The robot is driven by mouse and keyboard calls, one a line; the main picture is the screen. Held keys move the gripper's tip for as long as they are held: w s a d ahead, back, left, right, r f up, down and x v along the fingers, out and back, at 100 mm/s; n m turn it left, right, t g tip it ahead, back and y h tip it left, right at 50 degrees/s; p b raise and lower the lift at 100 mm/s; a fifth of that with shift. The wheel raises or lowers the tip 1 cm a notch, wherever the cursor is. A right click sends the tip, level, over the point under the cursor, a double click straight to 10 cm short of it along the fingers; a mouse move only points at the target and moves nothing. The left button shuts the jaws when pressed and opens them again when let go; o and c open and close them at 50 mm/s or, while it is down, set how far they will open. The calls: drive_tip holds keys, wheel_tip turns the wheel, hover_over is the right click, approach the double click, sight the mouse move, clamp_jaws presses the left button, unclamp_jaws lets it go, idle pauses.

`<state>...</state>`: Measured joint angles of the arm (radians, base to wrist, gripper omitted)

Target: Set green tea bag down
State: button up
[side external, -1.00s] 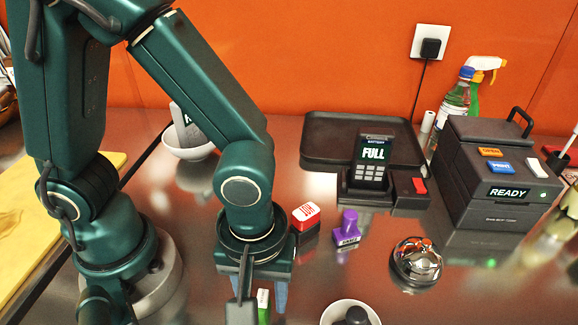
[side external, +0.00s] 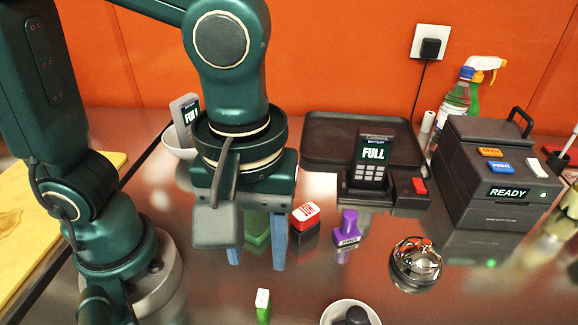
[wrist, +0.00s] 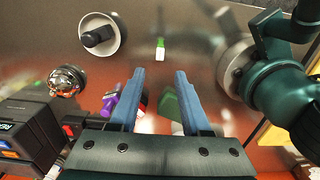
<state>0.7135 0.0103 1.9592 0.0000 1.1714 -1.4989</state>
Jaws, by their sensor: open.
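The green tea bag (side external: 263,306), a small green piece with a white end, is on the metal counter near the front edge of the side view. It also shows in the wrist view (wrist: 160,49), beyond my fingertips and apart from them. My gripper (side external: 257,260) is raised above the counter, behind the tea bag, with its two blue fingers spread and nothing between the tips. The open fingers also show in the wrist view (wrist: 160,74).
A larger green block (side external: 257,228) is partly hidden behind my gripper. Near it are a red stamp (side external: 305,216) and a purple stamp (side external: 347,229). A bell (side external: 416,262) and a white bowl (side external: 333,310) holding something dark are to the right. A dark tray (side external: 320,130) lies behind.

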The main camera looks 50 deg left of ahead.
drive_tip(key=w+a+r+m+t, duration=0.2)
drive_tip(key=a+m+t, duration=0.3)
drive_tip(key=a+m, duration=0.4)
drive_tip(key=shift+w+a+r+t, duration=0.15)
drive_tip(key=shift+a+t, duration=0.15)
drive_tip(key=shift+a, duration=1.7)
